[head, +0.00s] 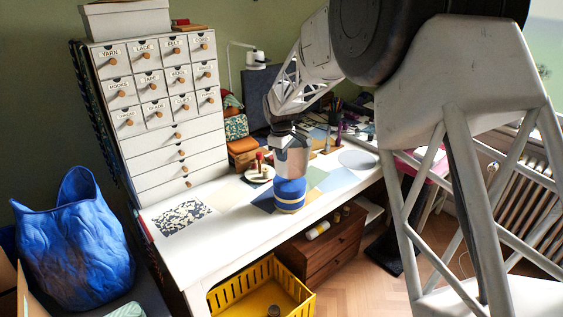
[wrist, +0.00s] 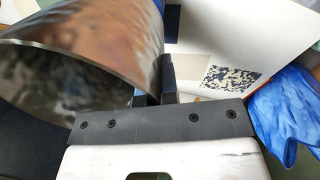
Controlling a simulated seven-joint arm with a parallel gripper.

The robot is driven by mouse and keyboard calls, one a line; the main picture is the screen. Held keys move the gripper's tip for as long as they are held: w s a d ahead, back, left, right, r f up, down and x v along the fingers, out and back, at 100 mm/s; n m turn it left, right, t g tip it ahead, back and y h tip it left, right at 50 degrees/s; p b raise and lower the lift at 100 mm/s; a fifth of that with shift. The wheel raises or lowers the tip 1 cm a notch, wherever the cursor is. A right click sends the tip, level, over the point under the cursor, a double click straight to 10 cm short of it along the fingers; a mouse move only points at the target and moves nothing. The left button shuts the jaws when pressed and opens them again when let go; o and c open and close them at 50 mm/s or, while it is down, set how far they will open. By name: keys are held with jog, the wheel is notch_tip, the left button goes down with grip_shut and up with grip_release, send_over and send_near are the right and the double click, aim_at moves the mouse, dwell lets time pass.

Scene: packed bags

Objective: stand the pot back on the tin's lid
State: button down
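A shiny metal pot (head: 291,158) is in the middle of the head view, directly under my gripper (head: 291,130). In the wrist view the pot (wrist: 75,60) fills the upper left, its open mouth facing the camera. My gripper (wrist: 157,88) has its two dark fingers close together at the pot's rim, seemingly one on each side of the wall. The blue tin with a yellow band (head: 290,195) stands on the white desk, right below the pot. The tin's lid is hidden, and I cannot tell whether the pot touches it.
A white drawer cabinet (head: 160,110) stands left on the desk (head: 225,235). A small round stand with spools (head: 259,173) is close left of the tin. A yellow crate (head: 235,293) and a blue bag (head: 75,245) are below and left. The desk's front edge is near the tin.

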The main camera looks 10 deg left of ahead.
aim_at(282, 163)
jog(key=shift+w+a+f, duration=0.1)
jog(key=shift+w+a, duration=0.2)
jog(key=shift+w, duration=0.6)
jog(key=shift+f, duration=0.1)
jog(key=shift+f, duration=2.25)
jog(key=c, duration=1.8)
grip_release()
jog(key=o, duration=0.4)
